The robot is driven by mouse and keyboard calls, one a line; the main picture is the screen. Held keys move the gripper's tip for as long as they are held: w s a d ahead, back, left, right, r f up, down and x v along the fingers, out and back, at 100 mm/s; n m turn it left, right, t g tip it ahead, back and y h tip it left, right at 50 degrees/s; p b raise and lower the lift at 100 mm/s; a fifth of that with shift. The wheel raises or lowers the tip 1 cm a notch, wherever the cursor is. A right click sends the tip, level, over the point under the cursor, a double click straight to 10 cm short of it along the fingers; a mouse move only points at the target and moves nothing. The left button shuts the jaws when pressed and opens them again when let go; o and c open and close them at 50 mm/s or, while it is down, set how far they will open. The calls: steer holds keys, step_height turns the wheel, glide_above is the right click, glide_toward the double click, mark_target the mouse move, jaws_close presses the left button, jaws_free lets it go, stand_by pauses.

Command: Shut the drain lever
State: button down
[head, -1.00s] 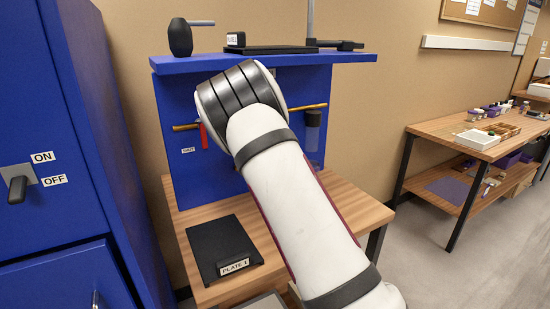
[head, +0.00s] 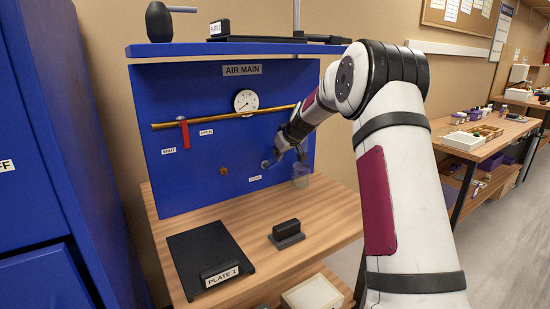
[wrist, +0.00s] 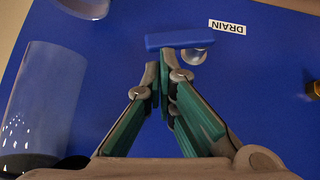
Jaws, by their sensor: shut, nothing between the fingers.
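The drain lever (wrist: 180,38) is a blue bar on a round metal hub. In the wrist view it lies crosswise, nearly level, beside the white DRAIN label (wrist: 227,27). My gripper (wrist: 160,65) is shut and empty, its fingertips right at the bar's lower edge, left of the hub. I cannot tell whether they touch it. In the head view my gripper (head: 272,160) is close to the blue panel (head: 185,90), just above the DRAIN label (head: 255,179). The blue bar is hard to make out there.
A red lever (head: 184,132) hangs on the brass pipe (head: 222,117), between SHUT and OPEN labels. A gauge (head: 246,101) sits above. A clear cylinder (wrist: 38,95) is close left of my gripper. A black plate (head: 208,252) and black block (head: 287,232) lie on the wooden bench.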

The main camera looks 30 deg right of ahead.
steer(key=shift+d+f+y+b, duration=0.3)
steer(key=shift+f+y+b, duration=0.05)
steer(key=shift+y+b, duration=0.05)
steer(key=shift+d+f, duration=0.1)
steer(key=shift+d, duration=0.15)
stand_by(0.4)
steer(key=w+r+p+v, duration=0.2)
steer(key=v, duration=1)
steer(key=shift+s+r, duration=0.25)
steer(key=shift+r, duration=0.1)
steer(key=shift+d, duration=0.1)
